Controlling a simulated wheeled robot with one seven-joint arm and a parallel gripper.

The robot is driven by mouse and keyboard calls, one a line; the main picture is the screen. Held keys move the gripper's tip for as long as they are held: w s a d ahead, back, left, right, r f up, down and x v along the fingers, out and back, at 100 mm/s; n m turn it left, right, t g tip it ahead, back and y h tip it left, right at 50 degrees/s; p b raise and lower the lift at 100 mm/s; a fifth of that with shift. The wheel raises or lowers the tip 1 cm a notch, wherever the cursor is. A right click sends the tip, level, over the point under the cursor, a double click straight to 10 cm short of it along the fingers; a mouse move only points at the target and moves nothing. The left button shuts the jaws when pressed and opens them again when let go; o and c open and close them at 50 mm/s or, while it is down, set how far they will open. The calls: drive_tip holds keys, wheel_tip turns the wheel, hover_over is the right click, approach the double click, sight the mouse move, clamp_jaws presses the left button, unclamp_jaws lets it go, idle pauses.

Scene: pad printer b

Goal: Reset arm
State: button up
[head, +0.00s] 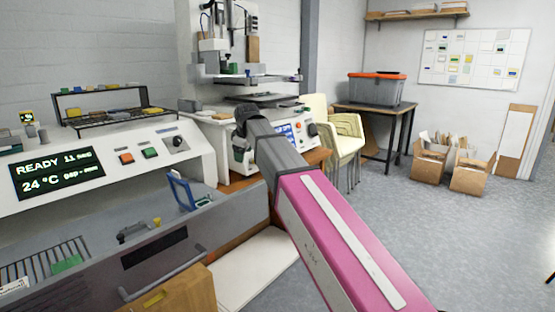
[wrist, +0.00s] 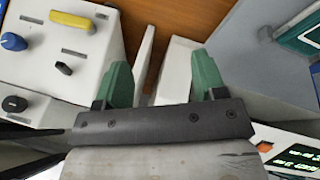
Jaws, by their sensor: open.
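My arm shows in the head view as a magenta and grey link (head: 335,235) reaching from the lower right towards the middle, with a dark joint at its far end. My gripper (wrist: 162,78) shows clearly in the wrist view. Its two green fingers are spread apart, and nothing is held between them. Beyond the fingers are a brown wooden surface (wrist: 172,20) and two white upright pieces (wrist: 178,68). I cannot tell what these pieces belong to. In the head view, the arm partly hides the printer's front.
A pad printer (head: 298,130) stands behind the arm. A grey machine with a lit display (head: 57,173) fills the left. Stacked chairs (head: 345,130), a table with a grey bin (head: 375,92) and cardboard boxes (head: 470,178) stand farther back. The right floor is clear.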

drive_tip(key=s+d+f+m+g+h, duration=0.1)
drive_tip(key=s+d+f+m, duration=0.25)
drive_tip(key=d+f, duration=0.55)
drive_tip(key=s+d+f+m+g, duration=0.1)
drive_tip(key=s+d+f+m, duration=0.3)
drive_tip(key=d+f, duration=0.6)
drive_tip(key=s+d+f+m+g+h, duration=0.1)
drive_tip(key=s+d+f+m, duration=0.35)
drive_tip(key=f, duration=0.75)
drive_tip(key=s+d+f+m+g, duration=0.1)
drive_tip(key=s+d+f+m, duration=0.1)
drive_tip(key=s+d+f, duration=0.6)
drive_tip(key=shift+s+d+f, duration=0.3)
drive_tip(key=shift+s+d, duration=0.1)
drive_tip(key=shift+s, duration=0.45)
